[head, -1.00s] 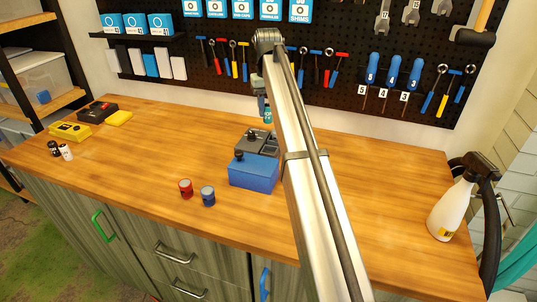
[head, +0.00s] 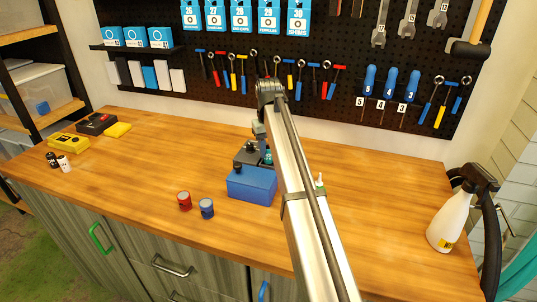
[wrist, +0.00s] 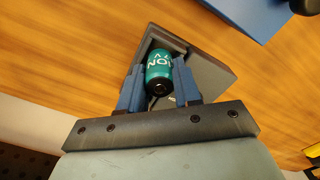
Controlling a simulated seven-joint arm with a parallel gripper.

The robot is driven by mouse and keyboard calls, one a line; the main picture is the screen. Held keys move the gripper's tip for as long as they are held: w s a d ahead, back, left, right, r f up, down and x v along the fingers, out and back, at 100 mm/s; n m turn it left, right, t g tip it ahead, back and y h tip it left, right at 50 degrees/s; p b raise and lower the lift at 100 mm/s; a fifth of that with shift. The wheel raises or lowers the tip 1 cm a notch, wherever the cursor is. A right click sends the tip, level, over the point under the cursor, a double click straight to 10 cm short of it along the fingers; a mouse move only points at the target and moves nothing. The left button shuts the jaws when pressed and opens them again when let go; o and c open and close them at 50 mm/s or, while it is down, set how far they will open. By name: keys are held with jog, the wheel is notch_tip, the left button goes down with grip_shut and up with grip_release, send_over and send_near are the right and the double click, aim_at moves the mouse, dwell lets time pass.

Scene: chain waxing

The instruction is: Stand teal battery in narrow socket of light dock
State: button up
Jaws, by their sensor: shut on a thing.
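The teal battery (wrist: 158,72) is held between the two blue fingers of my gripper (wrist: 159,88), which is shut on it. In the wrist view the battery sits over or in a recess of the grey dock (wrist: 208,72); how deep it reaches is hidden. In the head view the dock (head: 243,157) stands behind the blue box, and a bit of the teal battery (head: 268,157) shows at its right side. My arm covers the dock's right part. The battery looks close to upright.
A blue box (head: 252,185) stands directly in front of the dock. Yellow and black cases (head: 96,124) lie far left. A white spray bottle (head: 450,222) stands at right. The middle-left bench is clear.

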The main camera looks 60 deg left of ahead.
aim_at(269, 163)
jog(key=shift+f, duration=1.05)
jog(key=shift+f, duration=0.15)
jog(key=shift+f, duration=0.1)
jog(key=shift+d+f, duration=0.15)
jog(key=shift+f, duration=0.3)
jog(key=o, duration=0.8)
jog(key=shift+o, duration=1.4)
jog(key=shift+d+r, duration=0.1)
jog(key=r, duration=1.2)
jog(key=shift+a, duration=0.3)
jog(key=shift+r, duration=0.6)
jog(key=shift+w, duration=0.1)
